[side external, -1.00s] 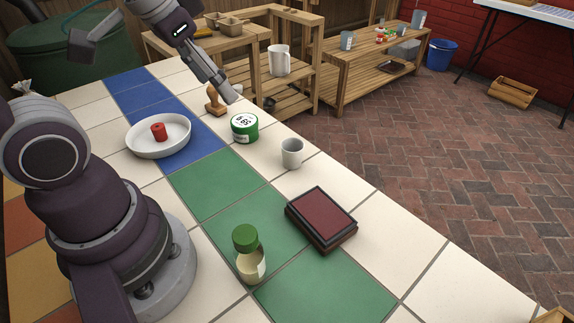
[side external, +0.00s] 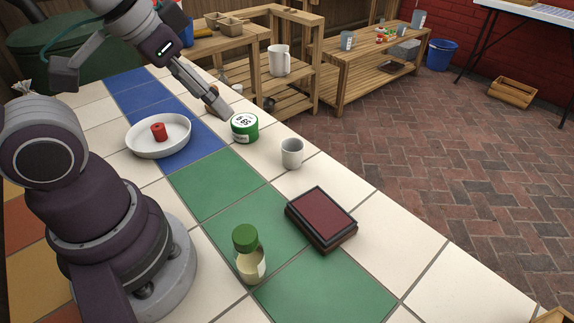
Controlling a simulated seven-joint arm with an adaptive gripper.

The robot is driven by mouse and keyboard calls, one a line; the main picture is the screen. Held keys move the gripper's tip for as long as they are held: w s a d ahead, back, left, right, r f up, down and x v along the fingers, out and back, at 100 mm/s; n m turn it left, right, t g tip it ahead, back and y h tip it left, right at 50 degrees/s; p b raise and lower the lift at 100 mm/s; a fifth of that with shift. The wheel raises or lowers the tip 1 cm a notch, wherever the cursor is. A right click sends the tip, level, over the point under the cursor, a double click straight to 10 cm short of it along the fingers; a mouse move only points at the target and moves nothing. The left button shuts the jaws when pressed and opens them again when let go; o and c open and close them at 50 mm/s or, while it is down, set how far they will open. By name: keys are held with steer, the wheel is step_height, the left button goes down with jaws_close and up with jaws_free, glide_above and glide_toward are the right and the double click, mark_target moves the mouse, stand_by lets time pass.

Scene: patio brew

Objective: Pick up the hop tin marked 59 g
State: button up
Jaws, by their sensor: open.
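The hop tin (side external: 244,129) is a short green cylinder with a white lid label that appears to read 59 g. It stands upright on the white tiles near the table's far edge. My gripper (side external: 222,110) is open and empty, pointing down at a slant just up and left of the tin. I cannot tell whether a fingertip touches the tin. The gripper hides most of the wooden stamp behind it.
A white dish (side external: 145,151) holding a red object (side external: 158,132) stands left of the tin. A grey cup (side external: 292,153) stands to its right. A stamp pad (side external: 321,219) and a green-capped jar (side external: 249,254) are nearer. The green tiles between are clear.

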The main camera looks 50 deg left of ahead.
steer(key=shift+o, duration=0.2)
steer(key=o, duration=0.6)
steer(key=n+g, duration=0.4)
steer(key=n, duration=0.3)
glide_above(244, 120)
steer(key=shift+y, duration=0.4)
steer(key=f, duration=0.9)
steer(key=shift+s+d+f, duration=0.25)
steer(key=shift+s+d, duration=0.05)
steer(key=shift+s, duration=0.05)
steer(key=f, duration=1)
steer(key=shift+w+a+f, duration=0.25)
steer(key=shift+w+a, duration=0.05)
steer(key=shift+w, duration=0.05)
